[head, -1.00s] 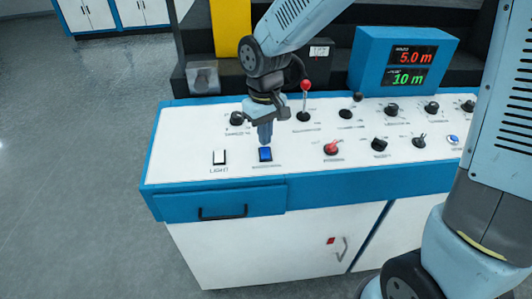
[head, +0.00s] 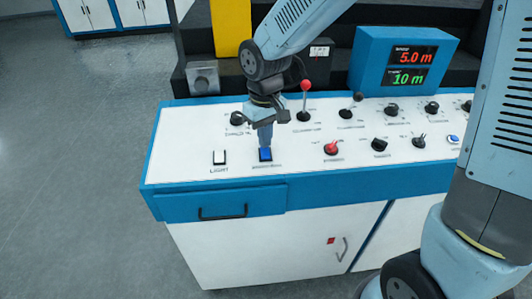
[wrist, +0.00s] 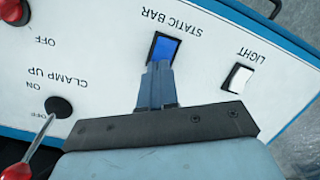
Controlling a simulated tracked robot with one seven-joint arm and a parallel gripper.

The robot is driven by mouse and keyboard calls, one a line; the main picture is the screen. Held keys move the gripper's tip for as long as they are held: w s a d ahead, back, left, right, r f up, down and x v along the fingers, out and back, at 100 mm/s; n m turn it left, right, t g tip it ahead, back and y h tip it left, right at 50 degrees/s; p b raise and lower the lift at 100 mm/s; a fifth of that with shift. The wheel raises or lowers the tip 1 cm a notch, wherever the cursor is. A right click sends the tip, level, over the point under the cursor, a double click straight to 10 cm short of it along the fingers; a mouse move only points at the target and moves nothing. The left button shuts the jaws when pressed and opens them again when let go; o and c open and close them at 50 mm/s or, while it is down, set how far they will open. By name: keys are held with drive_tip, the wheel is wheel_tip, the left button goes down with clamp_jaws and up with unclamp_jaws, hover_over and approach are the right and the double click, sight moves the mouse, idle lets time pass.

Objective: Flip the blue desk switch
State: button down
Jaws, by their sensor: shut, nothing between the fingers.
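The blue desk switch (head: 265,155) is a small blue rocker in a black frame on the white desk top. In the wrist view the blue switch (wrist: 165,48) carries the label STATIC BAR. My gripper (head: 265,146) points down over it with its fingers together and empty. In the wrist view the fingertips of my gripper (wrist: 159,66) overlap the near edge of the switch. The fingertips are at or just above the switch; I cannot tell if they touch. Part of the switch is hidden behind them.
A white LIGHT switch (head: 219,157) sits just left of the blue one. A red-knobbed lever (head: 305,88) stands behind to the right, and a red knob (head: 331,148) lies to the right. A blue display box (head: 405,60) stands at the back.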

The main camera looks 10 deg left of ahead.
drive_tip(key=shift+f, duration=0.5)
idle(0.3)
drive_tip(key=shift+r, duration=3.5)
drive_tip(key=shift+d, duration=0.1)
drive_tip(key=d+r+m+t, duration=0.25)
drive_tip(key=d+r, duration=0.35)
drive_tip(key=d, duration=0.4)
drive_tip(key=s+d+r+m+t, duration=0.1)
drive_tip(key=s+d+r+m, duration=0.1)
drive_tip(key=d, duration=0.5)
drive_tip(key=s+d+r+m+t, duration=0.1)
drive_tip(key=s+d+r+m, duration=0.1)
drive_tip(key=s+d, duration=0.3)
drive_tip(key=s+d+r+m+t, duration=0.1)
drive_tip(key=s+d, duration=0.3)
drive_tip(key=d, duration=0.4)
drive_tip(key=shift+d+r+m, duration=0.35)
drive_tip(key=shift+r+m, duration=0.3)
drive_tip(key=shift+r, duration=0.15)
drive_tip(key=c, duration=1.8)
unclamp_jaws()
